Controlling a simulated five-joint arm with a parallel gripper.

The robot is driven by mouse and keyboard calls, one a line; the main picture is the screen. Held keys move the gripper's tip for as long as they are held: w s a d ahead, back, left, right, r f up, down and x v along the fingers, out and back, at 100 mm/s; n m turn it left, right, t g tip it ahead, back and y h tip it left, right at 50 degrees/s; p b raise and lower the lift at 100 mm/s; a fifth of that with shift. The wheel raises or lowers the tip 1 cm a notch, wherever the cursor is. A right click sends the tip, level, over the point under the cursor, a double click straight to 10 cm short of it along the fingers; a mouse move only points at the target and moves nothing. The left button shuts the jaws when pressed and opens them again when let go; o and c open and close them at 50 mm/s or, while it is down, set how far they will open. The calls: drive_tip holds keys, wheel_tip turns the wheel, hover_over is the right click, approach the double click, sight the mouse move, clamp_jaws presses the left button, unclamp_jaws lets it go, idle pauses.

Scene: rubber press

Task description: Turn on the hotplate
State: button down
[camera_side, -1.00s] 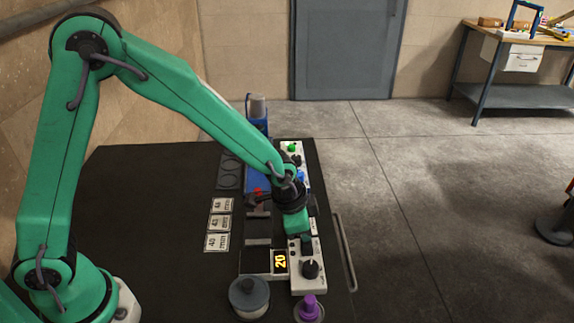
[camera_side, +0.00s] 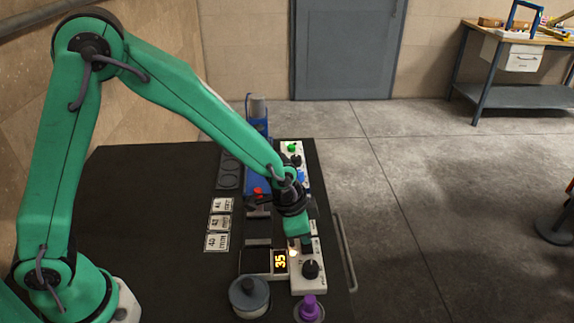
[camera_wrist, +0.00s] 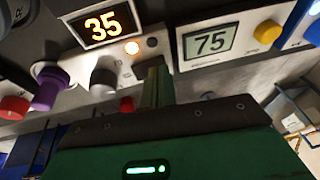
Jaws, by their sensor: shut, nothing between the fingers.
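The hotplate's white control panel (camera_side: 310,284) runs along the right side of the dark bench in the side view. Its orange display (camera_side: 280,261) reads 35, and the wrist view also shows this display (camera_wrist: 101,23).
A grey-green display (camera_wrist: 210,41) reading 75 sits beside a yellow knob (camera_wrist: 267,32). A purple knob (camera_side: 309,306) and a round lidded pot (camera_side: 249,295) stand at the near end. Several labelled cards (camera_side: 217,242) lie left of the press. The left bench is clear.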

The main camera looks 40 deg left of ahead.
drive_tip(key=shift+s+d+r, duration=0.15)
drive_tip(key=shift+s+d, duration=0.2)
idle(0.4)
drive_tip(key=shift+w+r, duration=0.1)
drive_tip(key=shift+r, duration=0.3)
drive_tip(key=a+r, duration=0.4)
drive_tip(key=r, duration=0.8)
drive_tip(key=shift+r, duration=0.25)
drive_tip(key=shift+a, duration=0.15)
drive_tip(key=s+a+r+n, duration=0.2)
drive_tip(key=s+a+n, duration=0.1)
drive_tip(key=s, duration=0.3)
drive_tip(key=s+a+r+n+t+y, duration=0.1)
drive_tip(key=s+a+r+n, duration=0.2)
drive_tip(key=s+a, duration=0.3)
drive_tip(key=s+a+r+n+t, duration=0.1)
drive_tip(key=s+a+r+n, duration=0.1)
drive_tip(key=s+a, duration=0.3)
drive_tip(key=shift+s+a+r+n, duration=0.15)
drive_tip(key=shift+s+r+n, duration=0.2)
drive_tip(key=shift+s, duration=0.65)
